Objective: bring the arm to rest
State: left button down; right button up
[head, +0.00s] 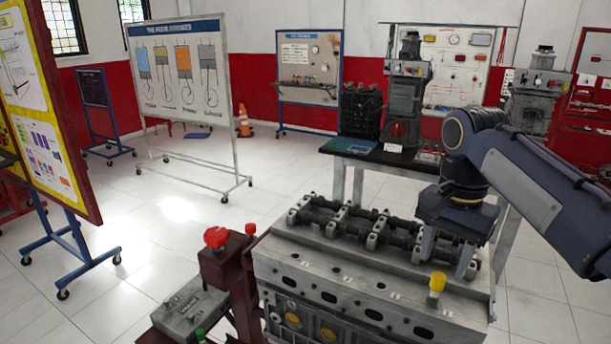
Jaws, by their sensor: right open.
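My right arm (540,175) comes in from the right edge, and its wrist bends downward over the engine trainer. My right gripper (446,262) points down at the right end of the engine's top, with its two fingers apart. The fingers stand on either side of the dark shaft's right end; I cannot tell whether they touch it. The grey engine block (370,285) carries this dark lobed camshaft (350,222) along its top in several bearing caps. The gripper body hides part of the shaft's right end. My left gripper does not show.
A yellow-capped post (437,284) stands at the block's front right. A red knob (216,237) and a grey control box (190,310) are at its left. Behind is a dark table (380,158) with engine parts.

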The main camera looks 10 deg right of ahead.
jog(key=s+a+f+n+t+y, duration=0.3)
jog(key=s+a+f+n+t, duration=0.2)
jog(key=s+a+f+n, duration=0.5)
jog(key=s+a+f, duration=0.1)
jog(key=s+f, duration=0.3)
jog(key=f, duration=0.2)
jog(key=shift+s+a+f+t+y, duration=0.2)
jog(key=shift+s+f+t+y, duration=0.1)
jog(key=shift+s+f+y, duration=0.1)
